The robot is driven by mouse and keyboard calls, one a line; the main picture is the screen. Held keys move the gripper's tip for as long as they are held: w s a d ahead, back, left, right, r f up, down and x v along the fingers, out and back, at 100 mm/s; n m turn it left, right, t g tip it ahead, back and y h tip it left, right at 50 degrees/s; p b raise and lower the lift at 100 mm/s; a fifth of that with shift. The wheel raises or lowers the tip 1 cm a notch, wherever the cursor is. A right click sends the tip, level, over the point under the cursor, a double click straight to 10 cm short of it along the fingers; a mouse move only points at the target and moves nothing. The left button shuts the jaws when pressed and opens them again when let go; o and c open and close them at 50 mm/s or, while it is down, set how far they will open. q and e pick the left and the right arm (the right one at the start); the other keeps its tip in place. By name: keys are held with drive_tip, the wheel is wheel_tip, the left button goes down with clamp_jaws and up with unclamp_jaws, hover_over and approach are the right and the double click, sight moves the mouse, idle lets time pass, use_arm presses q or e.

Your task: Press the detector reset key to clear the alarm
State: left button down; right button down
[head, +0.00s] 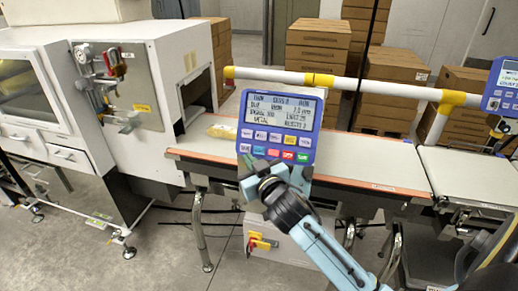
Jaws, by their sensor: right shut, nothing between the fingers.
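A blue control panel (318,131) stands in front of the belt, facing me. It has a lit text screen (280,108) and two rows of small keys. The upper row has pale keys and a yellow one (291,139). The lower row has blue, green and red keys, including a red key (288,155). I cannot read which key is the detector reset. My right gripper (246,163) is shut and empty at the panel's lower left edge. I cannot tell whether it touches the panel. My left gripper is out of view.
The conveyor belt (365,176) runs behind the panel, with a yellow packet (222,131) on it. A white rail with yellow joints (320,80) crosses above. A white machine cabinet (172,50) stands left. A second blue panel (503,88) is at right. Cardboard boxes stand behind.

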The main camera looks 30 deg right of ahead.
sight(259, 151)
drive_tip(key=shift+r, duration=0.2)
drive_tip(key=shift+w+d+f+b, duration=0.65)
drive_tip(key=shift+w+d+b, duration=0.15)
drive_tip(key=shift+d, duration=0.2)
drive_tip(key=shift+w+d+f+b, duration=0.75)
drive_tip(key=shift+w+d, duration=0.15)
drive_tip(key=shift+d, duration=0.1)
drive_tip(key=shift+w+d+f+b, duration=0.6)
drive_tip(key=shift+w+d+b, duration=0.2)
drive_tip(key=shift+d, duration=0.2)
drive_tip(key=shift+w, duration=0.1)
drive_tip(key=shift+w+d+f, duration=0.2)
drive_tip(key=shift+d+f, duration=0.05)
drive_tip(key=shift+d, duration=0.05)
